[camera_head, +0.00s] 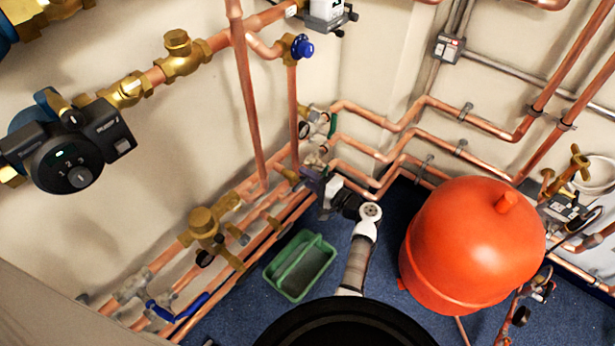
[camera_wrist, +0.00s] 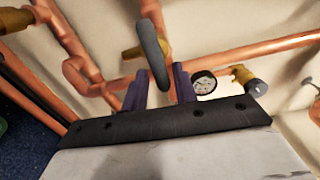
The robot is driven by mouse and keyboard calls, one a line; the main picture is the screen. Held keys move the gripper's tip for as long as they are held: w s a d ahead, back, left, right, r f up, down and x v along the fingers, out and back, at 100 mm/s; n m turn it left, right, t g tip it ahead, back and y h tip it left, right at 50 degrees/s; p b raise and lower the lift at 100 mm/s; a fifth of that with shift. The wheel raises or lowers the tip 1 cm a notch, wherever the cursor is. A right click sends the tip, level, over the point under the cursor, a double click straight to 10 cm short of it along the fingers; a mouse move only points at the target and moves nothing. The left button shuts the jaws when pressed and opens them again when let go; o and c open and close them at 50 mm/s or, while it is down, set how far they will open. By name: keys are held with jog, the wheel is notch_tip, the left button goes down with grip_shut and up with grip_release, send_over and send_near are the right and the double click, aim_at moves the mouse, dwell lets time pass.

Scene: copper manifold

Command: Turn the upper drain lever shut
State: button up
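A long dark grey lever (camera_wrist: 152,48) with a rounded end stands in the middle of the wrist view, in front of copper pipes and a brass fitting. My gripper (camera_wrist: 160,72) has its two purple fingers apart, one on each side of the lever's near end. A gap shows between the lever and the right finger; contact with the left finger cannot be told. In the head view my gripper (camera_head: 315,180) is at the pipe corner, hiding fittings behind it. A green lever (camera_head: 332,125) shows above it, beside the upper valve; I cannot tell if it is the same lever.
A pressure gauge (camera_wrist: 204,83) and a brass valve (camera_wrist: 243,74) sit just right of the fingers. Copper pipes (camera_head: 372,150) run along the wall close by. A red tank (camera_head: 470,250) stands right of my arm, and a green tray (camera_head: 300,265) lies on the floor to its left.

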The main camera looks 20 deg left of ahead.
jog(key=shift+o, duration=0.3)
jog(key=shift+r, duration=0.1)
jog(key=b+v, duration=0.1)
jog(key=v, duration=1.2)
jog(key=shift+d, duration=0.4)
jog(key=shift+s, duration=0.1)
